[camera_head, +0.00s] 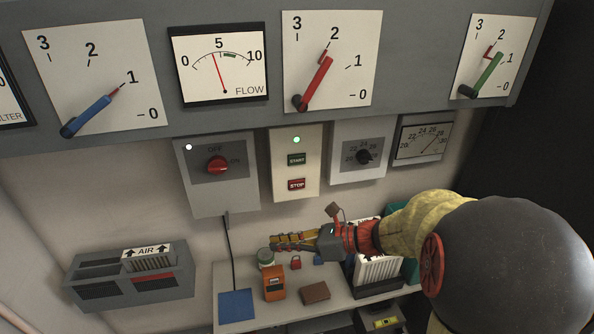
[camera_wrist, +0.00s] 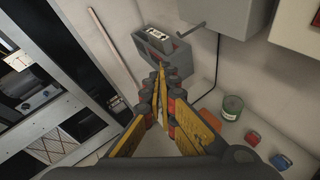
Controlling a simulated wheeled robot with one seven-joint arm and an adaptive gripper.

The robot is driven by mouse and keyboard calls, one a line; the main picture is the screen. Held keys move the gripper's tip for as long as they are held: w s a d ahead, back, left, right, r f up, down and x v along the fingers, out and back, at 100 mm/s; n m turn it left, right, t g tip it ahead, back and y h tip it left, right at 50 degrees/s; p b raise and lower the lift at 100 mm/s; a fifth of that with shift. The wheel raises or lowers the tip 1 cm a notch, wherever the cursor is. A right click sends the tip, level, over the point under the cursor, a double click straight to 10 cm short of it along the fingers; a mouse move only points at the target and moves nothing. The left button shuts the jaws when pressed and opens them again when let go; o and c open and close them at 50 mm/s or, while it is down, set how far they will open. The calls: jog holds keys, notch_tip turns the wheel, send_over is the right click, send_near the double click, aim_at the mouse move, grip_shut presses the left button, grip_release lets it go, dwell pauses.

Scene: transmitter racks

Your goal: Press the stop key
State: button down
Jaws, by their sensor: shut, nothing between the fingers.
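The red STOP key (camera_head: 296,184) sits low on a cream wall panel (camera_head: 283,170), just below the dark green START key (camera_head: 297,160). A green lamp (camera_head: 296,140) is lit at the top of that panel. My gripper (camera_head: 274,242) is shut and empty, pointing left in the head view. It appears below the STOP key and apart from it, above the shelf. In the wrist view its yellow fingers (camera_wrist: 160,72) meet at the tips, with the grey wall box beyond them. The STOP key is not visible in the wrist view.
A panel with a red rotary switch (camera_head: 217,165) is left of the key panel; a dial panel (camera_head: 359,156) is right. The shelf (camera_head: 335,297) below holds an orange meter (camera_head: 274,284), a brown block (camera_head: 315,292) and a can (camera_wrist: 232,106). A grey box (camera_head: 134,283) hangs left.

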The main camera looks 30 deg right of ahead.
aim_at(297, 185)
jog(key=w+d+m+t+h+p, duration=0.1)
jog(key=d+m+t, duration=0.1)
jog(key=d+m, duration=0.2)
jog(key=w+d+r+m+t+h, duration=0.1)
jog(key=w+d+m+t, duration=0.1)
jog(key=d, duration=0.4)
jog(key=shift+w+d+r+m+t+p, duration=0.3)
jog(key=shift+m+t, duration=0.2)
jog(key=shift+m, duration=0.7)
jog(key=w+d+b, duration=0.1)
jog(key=w+d, duration=0.1)
jog(key=w, duration=0.6)
jog(key=shift+w+d, duration=0.25)
jog(key=shift+w+d, duration=0.1)
jog(key=shift+w, duration=0.25)
